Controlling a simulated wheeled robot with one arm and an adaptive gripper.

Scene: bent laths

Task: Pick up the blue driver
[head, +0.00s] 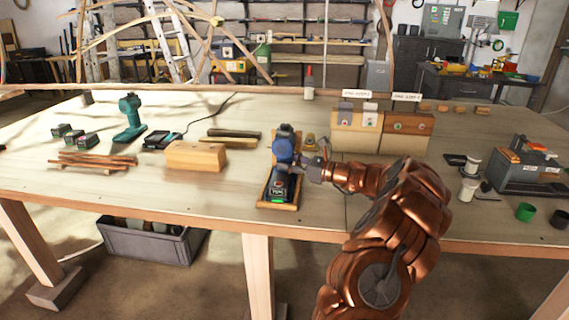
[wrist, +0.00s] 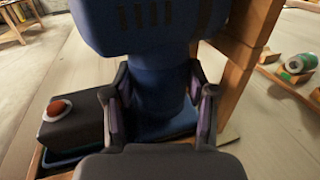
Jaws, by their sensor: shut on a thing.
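The blue driver (head: 284,149) stands upright near the table's front middle, on or just over a wooden tray (head: 264,202). My gripper (head: 312,168) reaches it from the right. In the wrist view the driver's dark blue body (wrist: 150,25) fills the top, and my gripper's fingers (wrist: 160,110) close around its handle from both sides. A black block with a red button (wrist: 57,107) is left of the handle in the wrist view. Whether the driver's foot touches the tray is hard to tell.
A teal driver (head: 130,118) stands at the left beside a black charger (head: 161,141). A wooden block (head: 196,157) lies left of the tray. A wooden box with labels (head: 383,130) stands behind my arm. A grey toolbox (head: 524,172) is at the right.

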